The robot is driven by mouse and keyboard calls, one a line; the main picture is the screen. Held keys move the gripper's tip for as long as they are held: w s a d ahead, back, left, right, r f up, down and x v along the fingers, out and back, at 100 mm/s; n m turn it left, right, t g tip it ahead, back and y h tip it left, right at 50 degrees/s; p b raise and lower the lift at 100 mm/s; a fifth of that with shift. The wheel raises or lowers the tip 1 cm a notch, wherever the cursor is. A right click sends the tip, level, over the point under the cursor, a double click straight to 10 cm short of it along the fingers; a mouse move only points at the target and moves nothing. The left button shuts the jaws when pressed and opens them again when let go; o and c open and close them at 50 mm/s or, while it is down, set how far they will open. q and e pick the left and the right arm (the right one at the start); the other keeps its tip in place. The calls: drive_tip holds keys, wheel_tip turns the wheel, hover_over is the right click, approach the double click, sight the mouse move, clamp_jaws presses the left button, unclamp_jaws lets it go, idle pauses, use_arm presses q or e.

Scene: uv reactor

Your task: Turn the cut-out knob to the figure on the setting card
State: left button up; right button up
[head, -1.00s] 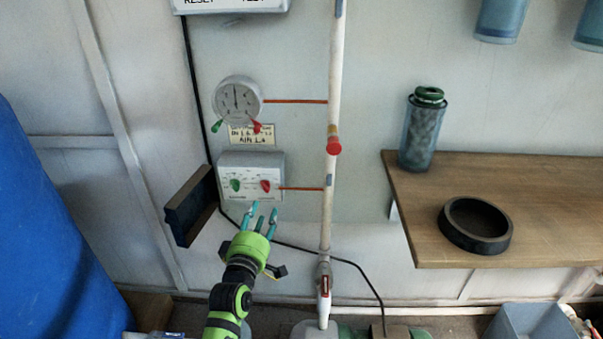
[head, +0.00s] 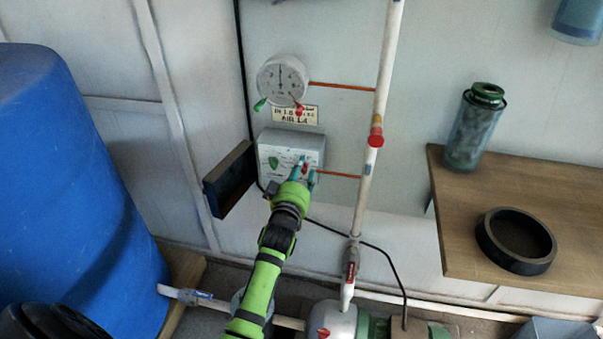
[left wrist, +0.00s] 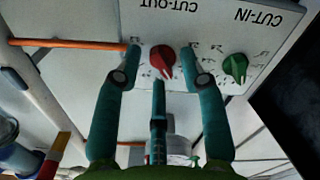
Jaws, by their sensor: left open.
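The red cut-out knob (left wrist: 163,60) is on a grey control box (head: 278,140) on the wall; it also shows in the head view (head: 305,169), partly hidden by my fingers. The green cut-in knob (left wrist: 235,66) is beside it, and also shows in the head view (head: 273,163). My left gripper (head: 304,174) is open at the red knob, with teal fingers on either side and a third finger below it in the left wrist view (left wrist: 162,48). I cannot tell whether they touch it. The setting card (head: 296,114) hangs above the box; its figures are too blurred to read surely. My right gripper is not in view.
A round gauge (head: 283,80) with green and red pointers is above the card. A white pipe (head: 370,170) runs close on the right. A dark-framed panel (head: 230,180) juts out at the left. A blue barrel (head: 75,170) and wooden shelf (head: 470,215) flank the area.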

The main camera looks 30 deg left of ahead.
use_arm(q)
drive_tip(key=shift+w, duration=0.1)
clamp_jaws()
drive_tip(key=shift+r, duration=0.1)
drive_tip(key=shift+m+p, duration=0.3)
unclamp_jaws()
